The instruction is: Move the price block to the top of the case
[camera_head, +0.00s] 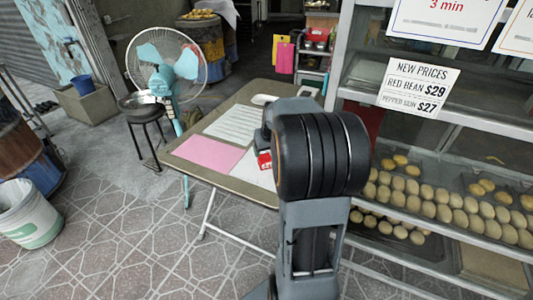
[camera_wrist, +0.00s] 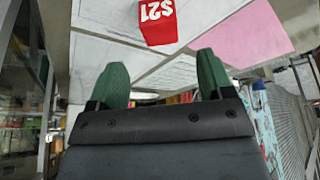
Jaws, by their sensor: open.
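The price block is a small red block marked "$21" (camera_wrist: 157,21), lying on the table ahead of my fingers in the wrist view. In the head view the red block (camera_head: 264,160) shows on the table's right part, partly hidden by my arm. My gripper (camera_wrist: 163,75) is open, its two green fingertips apart, with nothing between them. The block stands beyond the fingertips, not touching them. In the head view my arm hides the gripper. The display case (camera_head: 432,118) with metal frame and shelves of buns stands at the right; its top is out of view.
The folding table (camera_head: 188,155) holds a pink sheet (camera_head: 204,153) and white sheets. A fan (camera_head: 166,62) and a stool (camera_head: 143,110) stand left of it. A price sign (camera_head: 418,87) hangs on the case. A bucket (camera_head: 28,215) stands at far left; the tiled floor in front is clear.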

